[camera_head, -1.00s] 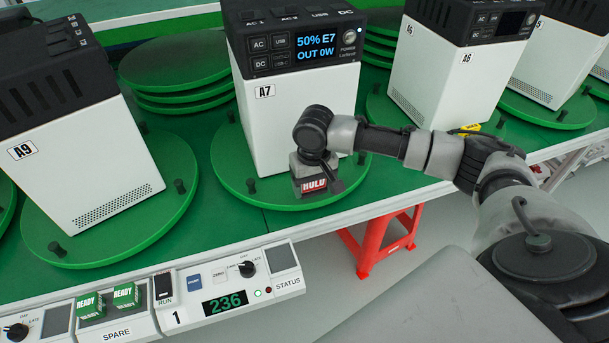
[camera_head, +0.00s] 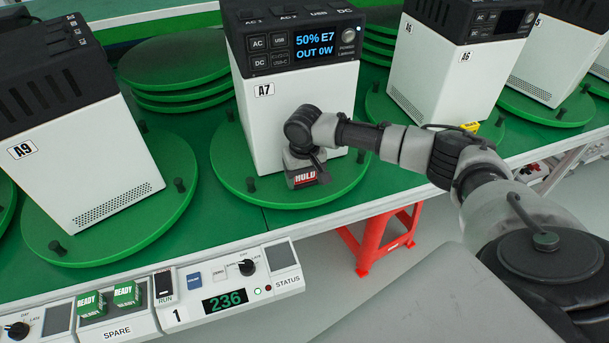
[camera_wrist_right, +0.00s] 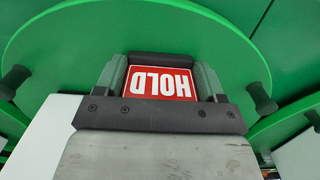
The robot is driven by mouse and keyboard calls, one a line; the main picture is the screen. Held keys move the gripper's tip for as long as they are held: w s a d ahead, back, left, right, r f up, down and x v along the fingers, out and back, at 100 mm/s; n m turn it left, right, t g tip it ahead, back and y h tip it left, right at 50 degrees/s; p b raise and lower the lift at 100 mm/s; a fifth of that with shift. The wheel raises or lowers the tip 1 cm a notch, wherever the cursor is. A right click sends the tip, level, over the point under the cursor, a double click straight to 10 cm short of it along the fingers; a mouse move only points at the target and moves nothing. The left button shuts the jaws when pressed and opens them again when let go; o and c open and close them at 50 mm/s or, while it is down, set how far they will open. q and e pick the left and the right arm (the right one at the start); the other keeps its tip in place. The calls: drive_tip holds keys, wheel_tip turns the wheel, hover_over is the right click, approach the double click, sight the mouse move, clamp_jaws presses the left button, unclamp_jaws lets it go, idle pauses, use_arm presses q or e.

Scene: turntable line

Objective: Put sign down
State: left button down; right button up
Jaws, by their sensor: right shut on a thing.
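The red HOLD sign (camera_head: 305,177) is in my right gripper (camera_head: 304,172), low over the near part of the green turntable (camera_head: 235,180) in front of the A7 unit (camera_head: 290,115). In the right wrist view the sign (camera_wrist_right: 160,82) shows its red face with white HOLD lettering between the two fingers of the gripper (camera_wrist_right: 161,80). Green turntable surface (camera_wrist_right: 60,70) lies behind it. I cannot tell whether the sign touches the turntable. My left gripper is not in view.
The A9 unit (camera_head: 90,160) stands on a turntable to the left, the A6 unit (camera_head: 440,80) to the right. Black pegs rise from the turntable rims. A control panel (camera_head: 230,285) with two green READY blocks lines the front edge. A red stand (camera_head: 375,245) is below.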

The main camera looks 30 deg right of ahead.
drive_tip(key=o, duration=1)
drive_tip(key=shift+f, duration=0.1)
drive_tip(key=shift+c, duration=0.2)
wheel_tip(320, 180, up, 12)
drive_tip(key=shift+r, duration=0.15)
